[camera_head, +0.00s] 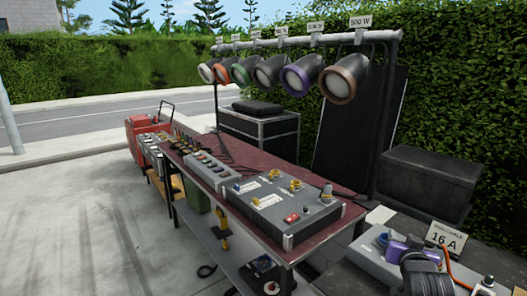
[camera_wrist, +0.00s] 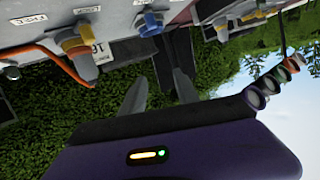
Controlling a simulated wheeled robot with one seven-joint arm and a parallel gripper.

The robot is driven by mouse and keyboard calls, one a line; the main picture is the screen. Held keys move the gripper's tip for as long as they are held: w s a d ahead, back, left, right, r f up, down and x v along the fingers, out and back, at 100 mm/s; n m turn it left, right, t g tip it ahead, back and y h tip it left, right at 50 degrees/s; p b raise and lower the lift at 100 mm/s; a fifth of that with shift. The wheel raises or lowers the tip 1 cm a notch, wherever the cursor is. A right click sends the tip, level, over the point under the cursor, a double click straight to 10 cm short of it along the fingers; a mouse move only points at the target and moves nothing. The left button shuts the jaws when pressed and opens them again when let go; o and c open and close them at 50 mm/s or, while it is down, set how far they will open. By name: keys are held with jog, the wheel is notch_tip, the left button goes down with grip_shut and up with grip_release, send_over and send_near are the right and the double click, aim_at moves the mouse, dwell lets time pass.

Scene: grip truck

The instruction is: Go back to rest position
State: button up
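My gripper (camera_head: 392,247) is at the lower right in the head view, low over a grey distribution box (camera_head: 357,254) on the right-hand table. Its purple body and dark arm cover part of that box. In the wrist view, which is upside down, the two dark fingers of my gripper (camera_wrist: 172,62) stand apart with nothing seen between them. A yellow and grey plug with an orange cable (camera_wrist: 77,45) and a blue socket (camera_wrist: 150,22) are on the box face near the fingers. I cannot tell whether the fingers touch the box.
A "16 A" sign (camera_head: 446,238) stands behind my gripper. A long red-topped table (camera_head: 325,238) carries a large control box (camera_head: 285,205) and smaller boxes. Several lamps (camera_head: 345,79) hang from a bar above. A black case (camera_head: 430,180) stands behind. Paved floor at left is clear.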

jog(key=s+a+f+n+t+y, duration=0.1)
jog(key=s+a+f, duration=0.1)
jog(key=s+a, duration=0.35)
jog(key=s+a+f+n+t+y, duration=0.1)
jog(key=s+a+f+t, duration=0.1)
jog(key=s, duration=0.7)
jog(key=s+a+f+n+t, duration=0.1)
jog(key=s+a+f+n, duration=0.15)
jog(key=s, duration=0.55)
jog(key=s+a+g+y, duration=0.1)
jog(key=s+a, duration=0.3)
jog(key=s, duration=1.2)
jog(key=s+a+r+g+y, duration=0.1)
jog(key=s+a, duration=0.3)
jog(key=s, duration=1.3)
jog(key=shift+s+r+n+g+y, duration=0.25)
jog(key=shift+n+g+y, duration=0.1)
jog(key=shift+g+y, duration=0.25)
